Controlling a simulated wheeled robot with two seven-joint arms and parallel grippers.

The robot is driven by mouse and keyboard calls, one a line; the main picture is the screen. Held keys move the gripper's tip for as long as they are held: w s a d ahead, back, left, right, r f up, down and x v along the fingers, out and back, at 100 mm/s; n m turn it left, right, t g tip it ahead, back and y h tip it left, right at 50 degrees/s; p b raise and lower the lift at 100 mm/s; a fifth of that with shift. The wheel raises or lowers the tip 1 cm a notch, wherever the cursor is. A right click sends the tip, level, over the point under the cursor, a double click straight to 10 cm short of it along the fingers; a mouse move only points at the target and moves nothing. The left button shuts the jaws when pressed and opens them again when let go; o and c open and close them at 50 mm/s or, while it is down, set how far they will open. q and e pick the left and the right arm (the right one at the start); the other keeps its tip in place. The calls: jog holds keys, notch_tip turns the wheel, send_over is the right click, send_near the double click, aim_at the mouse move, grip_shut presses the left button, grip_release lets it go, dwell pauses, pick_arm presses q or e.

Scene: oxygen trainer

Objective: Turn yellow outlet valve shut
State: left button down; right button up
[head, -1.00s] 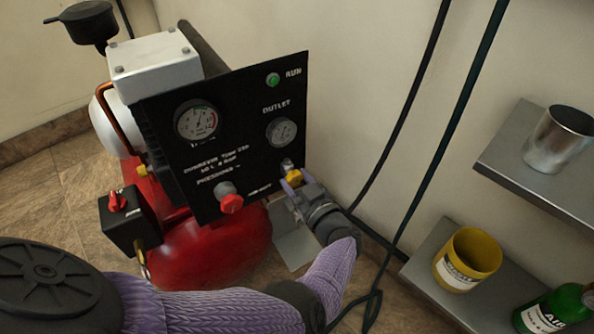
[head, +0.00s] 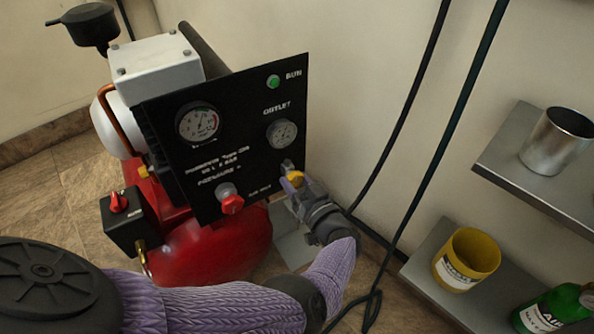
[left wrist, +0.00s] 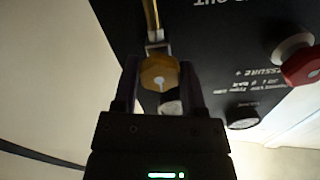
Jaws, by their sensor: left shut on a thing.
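The yellow outlet valve (head: 296,178) sits at the lower right of the black panel (head: 240,130), below the outlet gauge (head: 282,133). My left gripper (head: 291,181) reaches it from the lower right and is shut on it. In the left wrist view the yellow valve knob (left wrist: 159,73) lies between the two dark fingers (left wrist: 160,84), with a pale mark on its face. Part of the valve is hidden behind the fingers in the head view. My right gripper is not in view.
A red pressure knob (head: 232,204) projects from the panel left of the valve. The red tank (head: 210,250) is below. Dark cables hang right of my arm. Shelves at right hold a metal cup (head: 556,140), a yellow cup (head: 466,259) and a green bottle (head: 556,308).

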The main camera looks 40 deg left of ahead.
pick_arm(q)
jog(key=shift+c, duration=0.7)
grip_release()
jog(key=p+v, duration=0.1)
jog(key=v, duration=0.9)
jog(key=shift+p, duration=0.3)
